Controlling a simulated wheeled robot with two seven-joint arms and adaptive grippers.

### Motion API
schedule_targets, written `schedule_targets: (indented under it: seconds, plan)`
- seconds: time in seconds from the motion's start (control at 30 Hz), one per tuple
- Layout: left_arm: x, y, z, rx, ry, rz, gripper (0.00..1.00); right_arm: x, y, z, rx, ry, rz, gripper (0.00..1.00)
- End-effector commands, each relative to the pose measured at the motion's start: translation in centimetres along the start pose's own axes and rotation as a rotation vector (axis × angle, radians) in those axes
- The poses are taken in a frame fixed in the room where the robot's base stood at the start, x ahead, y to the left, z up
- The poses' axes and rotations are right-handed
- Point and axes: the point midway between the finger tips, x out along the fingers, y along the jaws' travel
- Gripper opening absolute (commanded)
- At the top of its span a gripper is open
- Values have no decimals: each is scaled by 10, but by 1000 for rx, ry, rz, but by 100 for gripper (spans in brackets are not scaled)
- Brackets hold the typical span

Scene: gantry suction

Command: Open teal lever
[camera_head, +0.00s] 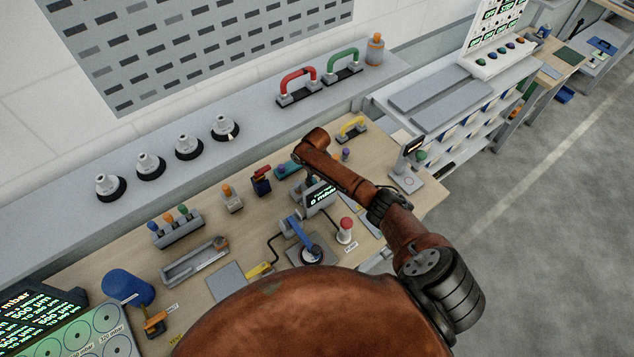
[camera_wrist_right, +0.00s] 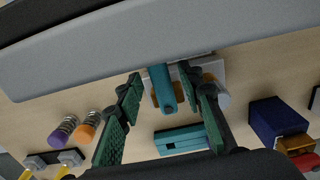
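The teal lever (camera_wrist_right: 165,92) shows in the right wrist view, pointing toward the camera from a pale plate with orange parts beside it. A teal block (camera_wrist_right: 182,141) with a dark slot lies just below it in that view. My right gripper (camera_wrist_right: 160,77) is open, with one green-padded finger on each side of the lever. The right finger looks very close to it; I cannot tell whether it touches. In the head view, a teal piece (camera_head: 286,170) shows beside my right arm, whose gripper is hidden there. My left gripper is not in view.
A dark blue block (camera_wrist_right: 276,122) stands right of the fingers; purple (camera_wrist_right: 61,131) and orange (camera_wrist_right: 87,127) knobs stand left. In the head view, a red-topped button (camera_head: 346,228) and a blue lever (camera_head: 301,236) stand nearer on the bench.

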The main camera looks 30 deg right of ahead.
Motion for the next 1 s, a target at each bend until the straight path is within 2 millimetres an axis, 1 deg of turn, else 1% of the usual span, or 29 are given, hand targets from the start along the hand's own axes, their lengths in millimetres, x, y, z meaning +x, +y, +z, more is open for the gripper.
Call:
schedule_targets:
  seconds: [0.03, 0.07, 0.5, 1.0]
  plan:
    - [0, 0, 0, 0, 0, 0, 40, 0, 0, 0, 0, 0, 0, 31]
    - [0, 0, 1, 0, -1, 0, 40, 0, 0, 0, 0, 0, 0, 29]
    - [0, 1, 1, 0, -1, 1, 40, 0, 0, 0, 0, 1, 0, 0]
    - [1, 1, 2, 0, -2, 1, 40, 0, -1, -1, -5, 1, 0, 0]
